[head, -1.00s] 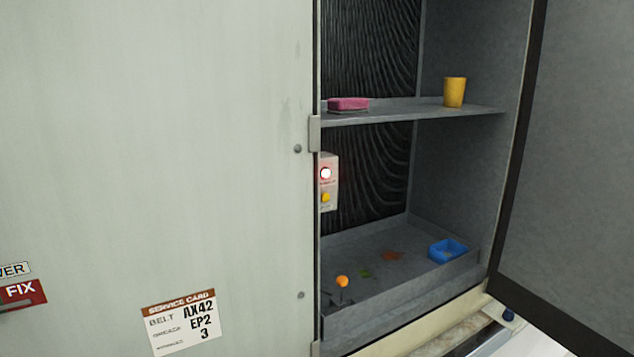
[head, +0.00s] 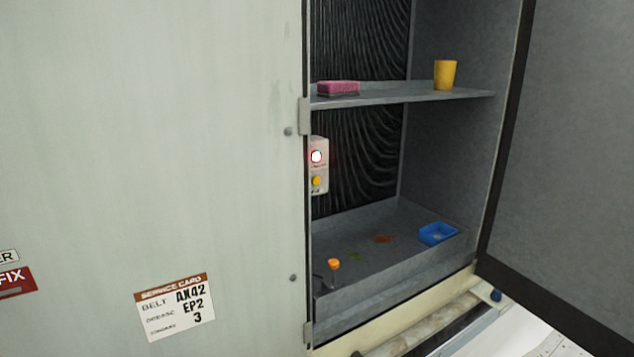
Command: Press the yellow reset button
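The yellow reset button (head: 317,181) is on a small pale control box (head: 319,166) inside the open cabinet, near its left edge. Neither of my grippers shows in the head view.
The cabinet door (head: 575,150) stands open at right; a pale closed panel (head: 150,130) fills the left. A shelf (head: 400,100) holds a pink sponge (head: 338,88) and yellow cup (head: 445,74). The lower tray (head: 390,275) holds a blue dish (head: 437,233) and an orange-topped object (head: 334,264).

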